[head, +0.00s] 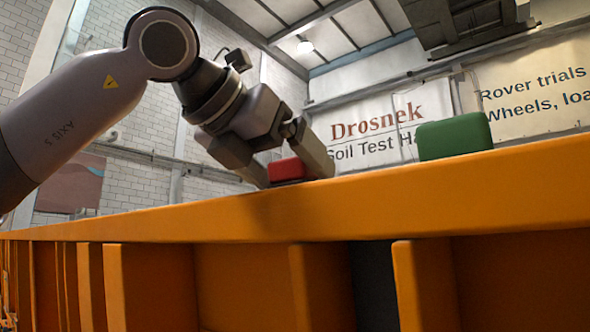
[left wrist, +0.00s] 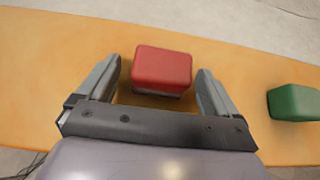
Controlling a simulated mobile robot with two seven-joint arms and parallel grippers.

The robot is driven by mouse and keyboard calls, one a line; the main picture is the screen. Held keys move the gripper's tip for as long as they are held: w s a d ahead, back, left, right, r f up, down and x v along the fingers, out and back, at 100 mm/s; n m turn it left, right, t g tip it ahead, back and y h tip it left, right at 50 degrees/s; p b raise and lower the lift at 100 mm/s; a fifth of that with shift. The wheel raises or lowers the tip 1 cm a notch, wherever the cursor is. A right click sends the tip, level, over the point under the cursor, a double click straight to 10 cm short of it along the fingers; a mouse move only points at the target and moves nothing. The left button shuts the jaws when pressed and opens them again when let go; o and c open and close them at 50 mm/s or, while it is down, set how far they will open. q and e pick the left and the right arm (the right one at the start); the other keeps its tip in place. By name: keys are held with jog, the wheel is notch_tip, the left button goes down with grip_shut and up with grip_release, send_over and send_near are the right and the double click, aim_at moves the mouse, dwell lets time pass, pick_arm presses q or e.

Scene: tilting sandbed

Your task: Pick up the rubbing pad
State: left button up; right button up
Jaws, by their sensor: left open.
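A red block (head: 286,169), which looks like the rubbing pad, sits on top of the orange rim (head: 420,200). It also shows in the left wrist view (left wrist: 162,68), with a paler layer along its lower edge. My left gripper (head: 298,176) is open, its fingers on either side of the red block. In the left wrist view the left gripper (left wrist: 158,88) has a gap between each finger and the block. My right gripper is in neither view.
A green block (head: 454,138) rests on the same rim to the right, and shows in the left wrist view (left wrist: 293,102) outside the right finger. The orange wall with upright ribs (head: 420,280) stands below the rim. The rim between the blocks is clear.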

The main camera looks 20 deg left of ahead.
pick_arm(q)
jog(key=shift+w+d, duration=0.1)
jog(key=shift+w, duration=0.05)
jog(key=c, duration=1.1)
jog(key=shift+c, duration=0.2)
